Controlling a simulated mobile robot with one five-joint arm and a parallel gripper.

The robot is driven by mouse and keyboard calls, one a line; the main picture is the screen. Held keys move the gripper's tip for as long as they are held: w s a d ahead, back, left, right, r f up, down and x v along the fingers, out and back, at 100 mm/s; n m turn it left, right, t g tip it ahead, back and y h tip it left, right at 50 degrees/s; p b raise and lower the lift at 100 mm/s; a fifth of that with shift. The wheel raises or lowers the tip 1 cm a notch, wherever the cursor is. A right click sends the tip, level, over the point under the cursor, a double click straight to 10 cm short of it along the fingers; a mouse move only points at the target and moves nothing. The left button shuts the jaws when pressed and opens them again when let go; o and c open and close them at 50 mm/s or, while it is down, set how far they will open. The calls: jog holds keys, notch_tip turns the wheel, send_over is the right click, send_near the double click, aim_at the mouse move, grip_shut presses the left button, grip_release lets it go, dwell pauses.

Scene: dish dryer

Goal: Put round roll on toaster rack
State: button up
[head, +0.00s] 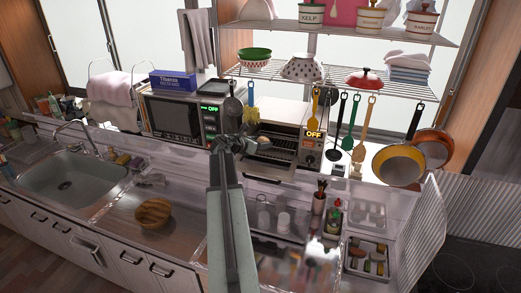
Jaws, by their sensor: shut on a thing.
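The toaster oven (298,132) stands on the back counter with its front open. Its wire rack (277,155) shows inside and at the front. My gripper (247,143) is at the toaster's left front edge, with its tips at the opening. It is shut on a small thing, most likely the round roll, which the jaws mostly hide. A small tan patch (262,141) shows by the tips. I cannot tell whether the roll touches the rack.
A microwave (175,118) stands left of the toaster. A round wooden-looking object (153,212) lies on the front counter, right of the sink (70,175).

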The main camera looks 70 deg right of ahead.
jog(key=shift+w+d+f, duration=0.1)
jog(key=shift+w+d, duration=0.15)
jog(key=shift+d, duration=0.4)
jog(key=shift+w+d+f, duration=0.1)
jog(key=shift+w+d, duration=0.15)
jog(key=shift+d, duration=0.4)
jog(key=f+b, duration=0.3)
jog(key=b, duration=0.1)
jog(key=shift+d+f, duration=0.25)
jog(key=shift+f, duration=0.15)
jog(key=shift+r, duration=0.2)
jog(key=shift+f, duration=0.15)
jog(key=o, duration=1.4)
jog(key=shift+c, duration=0.2)
